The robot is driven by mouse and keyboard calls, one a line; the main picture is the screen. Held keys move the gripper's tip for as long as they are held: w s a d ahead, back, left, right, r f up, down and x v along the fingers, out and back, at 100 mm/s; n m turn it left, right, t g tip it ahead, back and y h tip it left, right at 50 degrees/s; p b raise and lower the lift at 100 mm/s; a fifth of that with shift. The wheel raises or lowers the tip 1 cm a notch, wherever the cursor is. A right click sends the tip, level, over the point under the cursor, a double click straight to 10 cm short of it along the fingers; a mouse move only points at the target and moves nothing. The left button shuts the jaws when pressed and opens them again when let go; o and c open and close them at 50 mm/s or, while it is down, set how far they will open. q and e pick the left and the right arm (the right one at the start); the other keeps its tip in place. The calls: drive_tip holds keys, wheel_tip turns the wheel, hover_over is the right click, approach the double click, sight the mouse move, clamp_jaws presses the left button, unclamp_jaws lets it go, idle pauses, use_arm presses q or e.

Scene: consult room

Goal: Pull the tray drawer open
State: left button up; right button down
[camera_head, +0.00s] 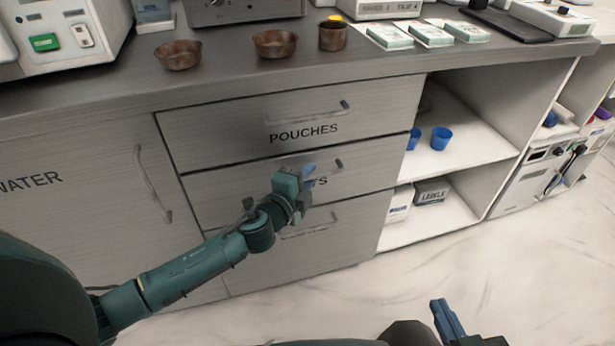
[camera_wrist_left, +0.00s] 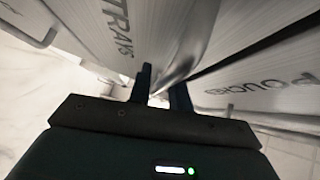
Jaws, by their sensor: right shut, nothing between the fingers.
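The tray drawer (camera_head: 228,193) is the middle grey front of a three-drawer stack. Its label is partly hidden by my left gripper in the head view but reads TRAYS in the left wrist view (camera_wrist_left: 122,30). It looks flush with its neighbours. My left gripper (camera_head: 308,174) is at this drawer's handle (camera_head: 338,165), which is mostly hidden behind it. In the left wrist view the two dark fingers (camera_wrist_left: 162,88) stand apart with the shiny handle bar (camera_wrist_left: 187,62) between them; whether they press on it I cannot tell. My right gripper (camera_head: 447,320) is shut and empty, low over the floor.
The POUCHES drawer (camera_head: 240,123) is directly above, and another drawer (camera_head: 265,262) with a handle is below. The WATER door (camera_head: 85,215) is left. Open shelves (camera_head: 460,152) with blue cups stand right. Brown bowls (camera_head: 275,43) sit on the counter. The floor (camera_head: 510,270) ahead right is clear.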

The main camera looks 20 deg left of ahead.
use_arm(q)
clamp_jaws()
use_arm(e)
drive_tip(key=shift+f, duration=0.1)
use_arm(q)
drive_tip(key=shift+s+d, duration=0.1)
use_arm(e)
drive_tip(key=shift+s, duration=0.1)
